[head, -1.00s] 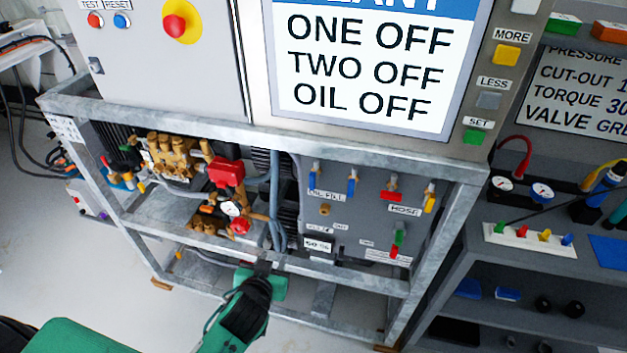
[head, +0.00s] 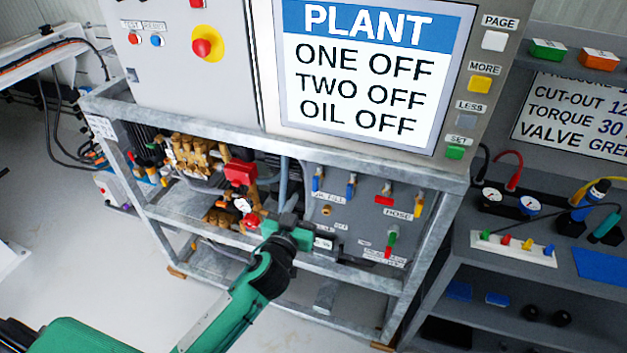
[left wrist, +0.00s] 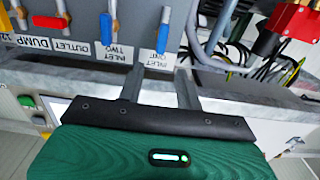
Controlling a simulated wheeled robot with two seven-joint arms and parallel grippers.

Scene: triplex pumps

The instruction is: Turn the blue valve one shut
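Two blue valve handles stand side by side on the grey valve panel in the frame. The left one in the head view (head: 318,181) is the blue valve one; in the left wrist view its lever (left wrist: 163,38) stands by an upside-down INLET ONE label (left wrist: 160,61). The blue INLET TWO lever (left wrist: 106,28) is beside it, and in the head view it is the right one (head: 351,187). My left gripper (head: 312,232) is below the handles, in front of the panel. In the left wrist view its two fingers (left wrist: 158,72) are apart with nothing between them. My right gripper is out of view.
Red (head: 384,200) and yellow (head: 417,205) handles and a green one (head: 392,236) sit right of the blue pair. A red-topped pump (head: 240,172) is to their left. The galvanised frame's lower rail (head: 350,274) runs close below my gripper.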

